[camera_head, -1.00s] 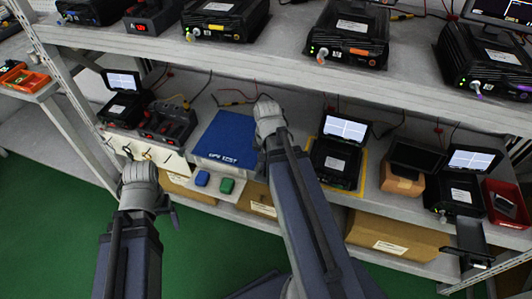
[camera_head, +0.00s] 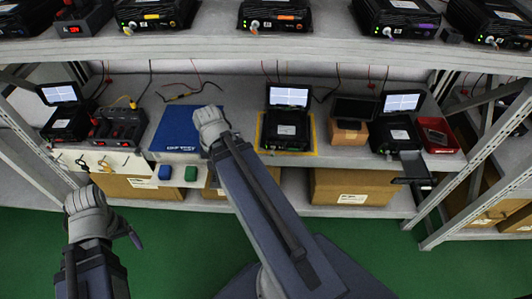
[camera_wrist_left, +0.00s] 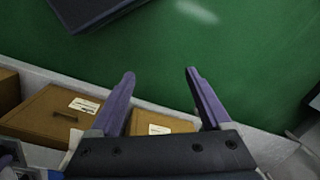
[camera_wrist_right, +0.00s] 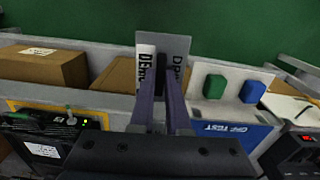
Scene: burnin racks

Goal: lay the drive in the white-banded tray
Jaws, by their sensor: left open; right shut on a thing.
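My right gripper (camera_wrist_right: 160,100) is shut on the drive (camera_wrist_right: 163,58), a flat grey and white piece with dark lettering, held upright between the fingers in the right wrist view. In the head view my right wrist (camera_head: 210,122) is over the right edge of the blue mat and hides the drive. My left gripper (camera_wrist_left: 160,75) is open and empty above the green floor, in front of the shelf. I cannot make out a white-banded tray for certain. A dark tray-like piece (camera_head: 414,181) juts from the shelf front at the right.
The blue test mat (camera_head: 175,130) lies on the shelf, with blue (camera_head: 165,172) and green (camera_head: 191,173) blocks at its front. A dock with screen (camera_head: 287,130) stands on a yellow-edged area. A red bin (camera_head: 437,135) is at the right. Cardboard boxes (camera_head: 350,187) sit below.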

